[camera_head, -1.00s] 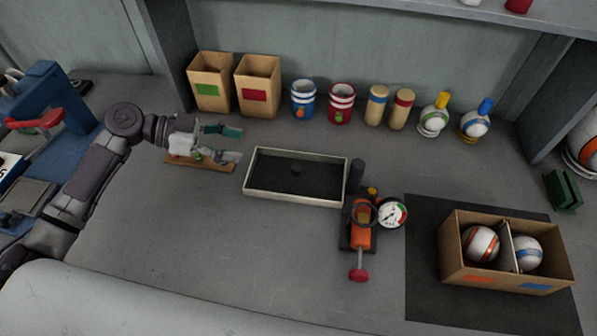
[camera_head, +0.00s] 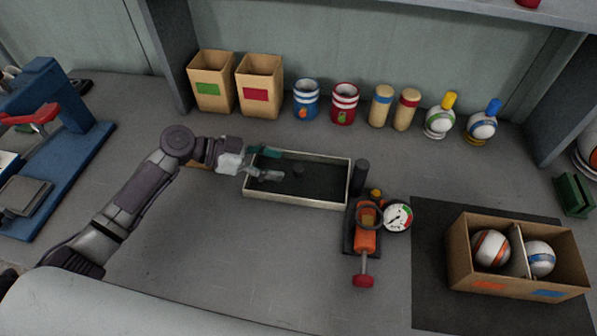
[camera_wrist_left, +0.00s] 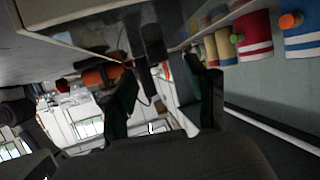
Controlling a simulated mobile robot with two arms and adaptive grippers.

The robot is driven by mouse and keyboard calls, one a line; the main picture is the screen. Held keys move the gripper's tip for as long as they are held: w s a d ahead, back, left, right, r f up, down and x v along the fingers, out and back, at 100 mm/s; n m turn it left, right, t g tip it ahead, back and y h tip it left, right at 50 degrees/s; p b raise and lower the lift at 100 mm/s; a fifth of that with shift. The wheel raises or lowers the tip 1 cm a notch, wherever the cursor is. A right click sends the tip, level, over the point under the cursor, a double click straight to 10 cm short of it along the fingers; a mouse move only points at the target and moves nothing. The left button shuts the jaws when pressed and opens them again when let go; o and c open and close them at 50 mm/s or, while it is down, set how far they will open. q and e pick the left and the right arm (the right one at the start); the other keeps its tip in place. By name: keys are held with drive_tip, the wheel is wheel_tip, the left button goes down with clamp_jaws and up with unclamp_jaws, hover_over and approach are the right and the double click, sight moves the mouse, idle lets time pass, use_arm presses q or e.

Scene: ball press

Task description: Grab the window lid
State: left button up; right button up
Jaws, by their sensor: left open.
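A shallow rectangular piece with a pale frame and dark middle (camera_head: 325,201) lies on the grey worktop. It has a small dark knob near its centre. It may be the window lid; I cannot tell for sure. My left gripper (camera_head: 277,164) is open, with its fingers spread over the left end of this piece, short of the knob. I cannot tell whether they touch it. In the left wrist view, both fingers (camera_wrist_left: 165,98) stand apart with nothing held between them, and a pale edge of the piece (camera_wrist_left: 85,38) shows at the top. My right gripper is not in view.
An orange pump with a red knob (camera_head: 363,281) and a gauge (camera_head: 398,217) stands right of the framed piece. A divided carton (camera_head: 515,282) holds two balls. Cartons (camera_head: 211,85), cups (camera_head: 306,100) and bottles line the back. The front worktop is clear.

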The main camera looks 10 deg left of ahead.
sight(294, 168)
use_arm(q)
drive_tip(key=p+x, duration=0.2)
drive_tip(key=x, duration=0.2)
drive_tip(key=shift+d+f, duration=0.1)
drive_tip(key=shift+d, duration=0.05)
drive_tip(key=shift+w+d+f, duration=0.1)
drive_tip(key=shift+d+f, duration=0.2)
drive_tip(key=shift+d, duration=0.15)
drive_tip(key=shift+a, duration=0.1)
clamp_jaws()
